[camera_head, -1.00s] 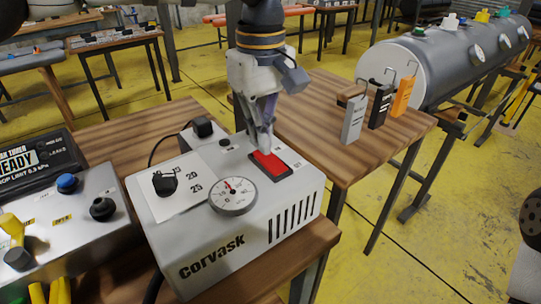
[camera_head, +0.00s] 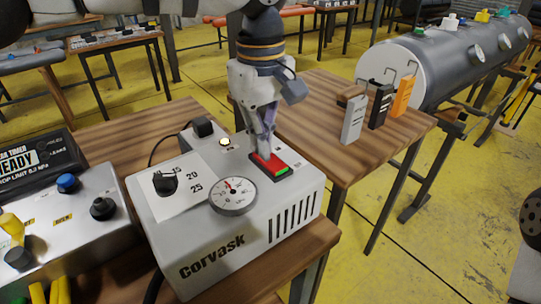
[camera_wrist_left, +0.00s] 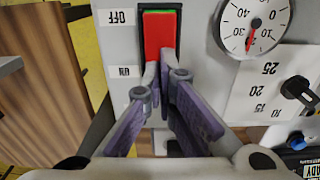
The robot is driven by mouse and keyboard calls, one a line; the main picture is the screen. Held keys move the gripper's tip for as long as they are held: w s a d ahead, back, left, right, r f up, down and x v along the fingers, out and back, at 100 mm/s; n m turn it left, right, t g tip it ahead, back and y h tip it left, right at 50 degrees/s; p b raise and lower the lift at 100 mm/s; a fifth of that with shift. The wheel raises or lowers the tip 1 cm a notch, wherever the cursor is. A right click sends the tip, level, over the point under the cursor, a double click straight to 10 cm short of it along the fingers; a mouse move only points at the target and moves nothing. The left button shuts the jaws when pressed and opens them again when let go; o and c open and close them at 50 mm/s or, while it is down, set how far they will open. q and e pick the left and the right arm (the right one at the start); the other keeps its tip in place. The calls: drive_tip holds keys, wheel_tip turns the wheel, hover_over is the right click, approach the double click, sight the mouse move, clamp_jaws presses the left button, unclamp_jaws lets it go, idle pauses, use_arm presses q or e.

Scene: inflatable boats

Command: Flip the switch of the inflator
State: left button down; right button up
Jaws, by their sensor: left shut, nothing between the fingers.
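The inflator (camera_head: 238,223) is a white box marked "Corvask" on a wooden table, with a dial gauge, a black knob and a red rocker switch (camera_head: 265,162). A green strip shows along the switch's near edge; it also shows in the left wrist view (camera_wrist_left: 159,37), at the OFF end. My left gripper (camera_head: 265,154) is shut and empty, pointing down. Its fingertips (camera_wrist_left: 158,74) are at the switch's ON end and appear to touch it. They hide part of that end. My right gripper is out of view.
A grey control box (camera_head: 75,222) with knobs and a black timer display reading READY (camera_head: 32,167) stand left of the inflator. Three hooked blocks (camera_head: 378,105) stand on the table behind right. A grey tank (camera_head: 455,60) lies beyond. Yellow floor is open at right.

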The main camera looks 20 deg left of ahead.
use_arm(q)
drive_tip(key=shift+f, duration=0.15)
wheel_tip(320, 180, up, 5)
drive_tip(key=shift+r+p, duration=0.1)
drive_tip(key=shift+p, duration=0.55)
drive_tip(key=shift+r, duration=0.95)
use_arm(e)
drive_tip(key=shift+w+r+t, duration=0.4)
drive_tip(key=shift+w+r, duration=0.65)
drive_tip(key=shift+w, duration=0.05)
